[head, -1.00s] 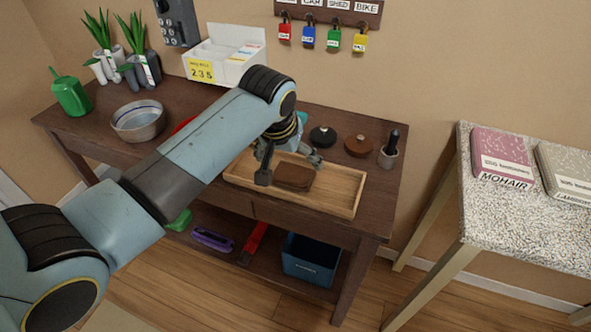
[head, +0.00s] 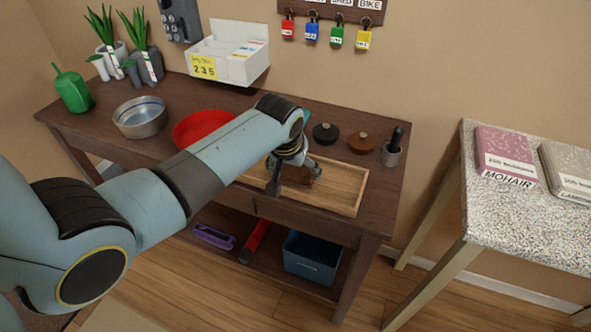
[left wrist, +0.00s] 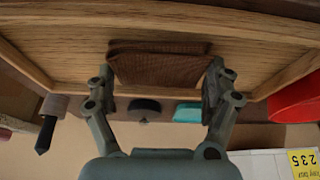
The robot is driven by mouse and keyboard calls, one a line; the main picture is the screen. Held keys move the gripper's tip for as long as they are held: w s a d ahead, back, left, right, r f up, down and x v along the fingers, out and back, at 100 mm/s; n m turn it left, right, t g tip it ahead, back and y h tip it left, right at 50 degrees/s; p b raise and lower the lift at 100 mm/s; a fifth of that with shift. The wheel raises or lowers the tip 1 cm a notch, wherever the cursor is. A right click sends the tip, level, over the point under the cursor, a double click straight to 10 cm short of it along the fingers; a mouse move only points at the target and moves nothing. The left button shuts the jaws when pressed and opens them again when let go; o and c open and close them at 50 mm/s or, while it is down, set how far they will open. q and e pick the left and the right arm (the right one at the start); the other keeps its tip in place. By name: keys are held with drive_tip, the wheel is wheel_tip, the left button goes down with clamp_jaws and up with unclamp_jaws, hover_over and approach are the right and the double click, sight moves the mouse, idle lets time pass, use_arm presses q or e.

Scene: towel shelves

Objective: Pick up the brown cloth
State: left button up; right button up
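The brown cloth (left wrist: 160,68) is folded and lies in the shallow wooden tray (left wrist: 265,48). In the left wrist view it sits between the two fingers, its side edges close to both; I cannot tell whether they touch. My left gripper (left wrist: 160,88) is open, fingers wide apart. In the head view my left gripper (head: 293,180) is low over the tray (head: 345,190), one finger on each side of the cloth, which is mostly hidden there. My right gripper is in neither view.
A red bowl (head: 200,128) and a metal bowl (head: 140,117) are to the left. A speckled table (head: 510,225) stands at the right.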

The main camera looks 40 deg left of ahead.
sight(295, 169)
use_arm(q)
drive_tip(key=shift+c, duration=0.2)
wheel_tip(295, 169, up, 10)
drive_tip(key=shift+p, duration=0.3)
idle(0.3)
drive_tip(key=shift+o, duration=0.5)
drive_tip(key=c, duration=0.4)
drive_tip(key=shift+c, duration=0.2)
